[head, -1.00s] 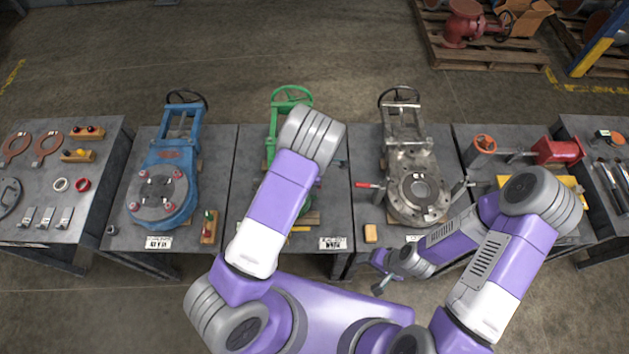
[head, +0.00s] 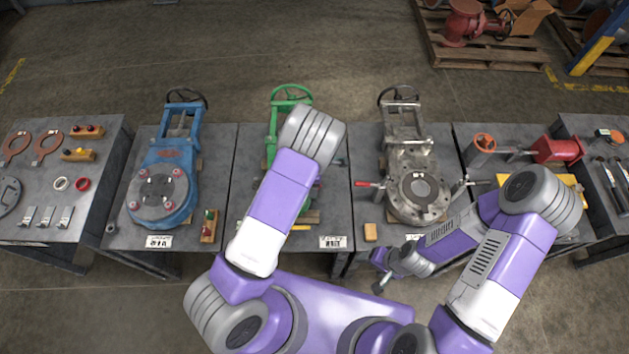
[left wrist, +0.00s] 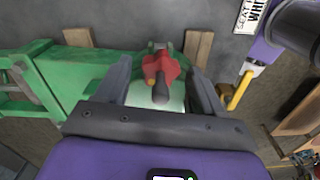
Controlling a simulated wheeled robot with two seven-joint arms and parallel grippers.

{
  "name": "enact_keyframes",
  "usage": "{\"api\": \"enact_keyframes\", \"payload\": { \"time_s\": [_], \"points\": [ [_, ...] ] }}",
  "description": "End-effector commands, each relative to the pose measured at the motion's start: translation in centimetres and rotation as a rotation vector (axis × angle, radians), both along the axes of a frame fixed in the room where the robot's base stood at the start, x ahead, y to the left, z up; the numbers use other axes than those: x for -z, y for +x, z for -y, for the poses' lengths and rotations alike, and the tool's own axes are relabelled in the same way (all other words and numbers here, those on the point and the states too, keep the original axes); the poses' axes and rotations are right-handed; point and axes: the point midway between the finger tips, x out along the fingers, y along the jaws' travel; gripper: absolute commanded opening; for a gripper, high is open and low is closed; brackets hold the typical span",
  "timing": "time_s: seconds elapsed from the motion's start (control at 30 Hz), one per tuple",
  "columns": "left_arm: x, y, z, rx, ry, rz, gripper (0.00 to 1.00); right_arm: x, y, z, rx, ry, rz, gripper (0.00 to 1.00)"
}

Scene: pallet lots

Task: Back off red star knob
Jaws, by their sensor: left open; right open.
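The red star knob (left wrist: 168,66) shows in the left wrist view, mounted on the green valve (left wrist: 75,80), with a dark stem end at its middle. My left gripper (left wrist: 160,72) is open, with one dark finger on each side of the knob. I cannot tell whether either finger touches it. In the head view my left arm hides the knob and the left gripper; the green valve's handwheel frame (head: 290,94) shows behind the arm. My right gripper (head: 379,279) is open and empty, low in front of the table edge.
A blue valve (head: 165,178) stands on the table to the left and a bare metal valve (head: 415,170) to the right. A yellow bar (left wrist: 240,88) shows right of the left gripper.

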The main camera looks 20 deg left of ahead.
Motion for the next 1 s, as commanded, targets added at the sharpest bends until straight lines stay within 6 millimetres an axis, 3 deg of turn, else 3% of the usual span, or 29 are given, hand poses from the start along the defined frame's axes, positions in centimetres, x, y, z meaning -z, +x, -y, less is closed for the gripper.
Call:
{"api": "enact_keyframes", "payload": {
  "time_s": [0.17, 0.53, 1.0],
  "points": [
    [-1.3, 0.1, 0.0, 0.000, 0.000, 0.002, 0.68, -0.3, 0.0, 0.0, 0.000, 0.000, 0.000, 0.68],
    [-7.0, 0.0, 0.0, 0.000, 0.000, 0.001, 0.68, -1.4, 0.0, 0.0, 0.000, 0.000, 0.000, 0.68],
    [-7.6, 0.0, 0.0, 0.000, 0.000, 0.000, 0.68, -1.4, 0.0, 0.0, 0.000, 0.000, 0.000, 0.68]
  ]
}}
